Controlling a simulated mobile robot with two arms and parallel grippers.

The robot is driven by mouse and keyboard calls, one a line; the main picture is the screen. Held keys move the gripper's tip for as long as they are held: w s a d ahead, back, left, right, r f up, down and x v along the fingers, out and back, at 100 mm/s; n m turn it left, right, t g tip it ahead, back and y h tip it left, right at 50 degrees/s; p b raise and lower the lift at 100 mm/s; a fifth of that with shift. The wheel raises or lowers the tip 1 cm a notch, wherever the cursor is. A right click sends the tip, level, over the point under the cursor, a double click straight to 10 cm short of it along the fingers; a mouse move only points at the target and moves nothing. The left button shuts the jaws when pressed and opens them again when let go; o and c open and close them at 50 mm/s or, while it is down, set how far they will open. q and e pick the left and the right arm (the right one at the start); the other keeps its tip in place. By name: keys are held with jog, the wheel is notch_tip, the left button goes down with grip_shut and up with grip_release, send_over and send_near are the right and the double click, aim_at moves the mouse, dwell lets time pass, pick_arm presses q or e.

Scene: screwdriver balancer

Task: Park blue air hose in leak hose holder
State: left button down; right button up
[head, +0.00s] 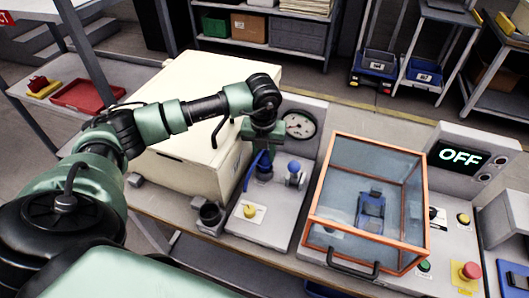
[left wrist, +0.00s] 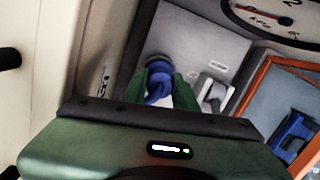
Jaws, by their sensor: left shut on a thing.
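My left gripper (head: 262,160) is over the grey panel beside the cream box, and its fingers are shut on the blue air hose (head: 256,166). In the left wrist view the blue hose end (left wrist: 158,82) sits between the green fingers of the left gripper (left wrist: 157,92). A grey fitting with a blue top (head: 294,172) stands on the panel just right of the gripper. I cannot tell for sure which of these is the leak hose holder. My right gripper is not in view.
The large cream box (head: 190,130) stands close left of the gripper. A pressure gauge (head: 299,124) is behind it. A yellow knob (head: 249,211) is on the panel's front. An orange-framed clear case (head: 370,195) holding a blue device stands to the right.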

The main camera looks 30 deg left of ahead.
aim_at(265, 153)
pick_arm(q)
jog(key=shift+f+b, duration=0.75)
jog(key=shift+f, duration=0.15)
jog(key=c, duration=1)
grip_release()
jog(key=shift+c, duration=0.2)
jog(key=shift+r, duration=0.1)
jog(key=r, duration=0.2)
jog(key=r+b, duration=0.1)
jog(key=r, duration=0.4)
jog(key=shift+s+d+r, duration=0.2)
jog(key=shift+s+r, duration=0.1)
jog(key=shift+s, duration=0.1)
